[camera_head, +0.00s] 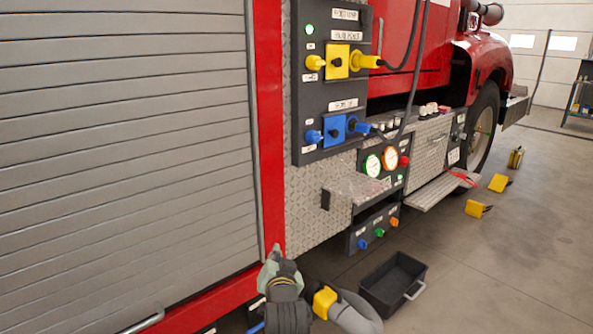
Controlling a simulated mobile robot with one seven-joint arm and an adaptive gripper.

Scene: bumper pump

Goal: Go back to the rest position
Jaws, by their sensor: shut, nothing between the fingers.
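My gripper (274,258) is at the bottom centre, seen from behind, its grey-green fingers pointing towards the truck's lower side panel. It is shut and empty. It appears in front of the lower end of the red upright strip (268,130); I cannot tell whether it touches it. The dark wrist behind it is partly cut off by the lower edge.
The red truck carries a control panel (316,104) with yellow and blue connectors, gauges (390,158) and a step (436,190). A black crate (369,295) stands on the floor. Yellow chocks (499,183) lie at right. The right foreground floor is clear.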

